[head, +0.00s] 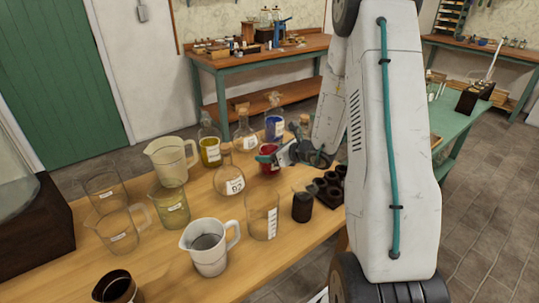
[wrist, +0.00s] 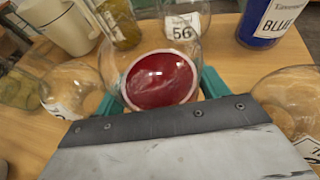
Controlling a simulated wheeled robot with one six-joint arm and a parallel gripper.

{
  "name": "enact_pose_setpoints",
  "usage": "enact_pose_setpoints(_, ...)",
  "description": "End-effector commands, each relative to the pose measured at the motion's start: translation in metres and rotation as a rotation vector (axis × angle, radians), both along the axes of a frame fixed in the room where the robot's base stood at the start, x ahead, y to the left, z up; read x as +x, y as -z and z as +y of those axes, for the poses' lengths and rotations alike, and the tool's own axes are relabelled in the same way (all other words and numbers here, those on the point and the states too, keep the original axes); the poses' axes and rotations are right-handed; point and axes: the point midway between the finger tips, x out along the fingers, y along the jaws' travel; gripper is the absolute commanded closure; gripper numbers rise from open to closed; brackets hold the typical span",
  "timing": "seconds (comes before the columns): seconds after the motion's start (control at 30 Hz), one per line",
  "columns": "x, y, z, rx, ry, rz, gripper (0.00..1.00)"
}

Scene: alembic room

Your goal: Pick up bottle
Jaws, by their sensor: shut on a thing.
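My gripper (head: 284,154) reaches in from the right at the back of the wooden table. In the wrist view its teal fingers (wrist: 160,92) stand on either side of a clear glass vessel with red content (wrist: 162,78) and are shut on it. The vessel also shows in the head view as a red shape (head: 267,153), partly hidden by the gripper. I cannot tell whether it touches the table. A round bottle labelled D2 (head: 229,180) stands to its left. A stoppered round bottle (head: 245,136) and a blue labelled container (head: 274,128) stand behind.
Beakers and jugs crowd the table's left, including a cream jug (head: 171,162) and a white mug (head: 208,250). A clear measuring beaker (head: 262,216), a dark cup (head: 303,207) and a dark rack (head: 330,187) stand in front, near the right edge.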

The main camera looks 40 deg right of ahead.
Motion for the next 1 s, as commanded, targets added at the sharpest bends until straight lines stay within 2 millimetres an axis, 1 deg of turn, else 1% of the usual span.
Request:
enact_pose_setpoints(0.27, 0.001, -0.021, 0.0, -0.002, -0.001, -0.006, 0.75)
enact_pose_setpoints(0.7, 0.001, -0.064, 0.0, -0.001, 0.0, -0.006, 0.75)
enact_pose_setpoints(1.0, 0.001, -0.085, 0.0, -0.001, -0.001, -0.004, 0.75)
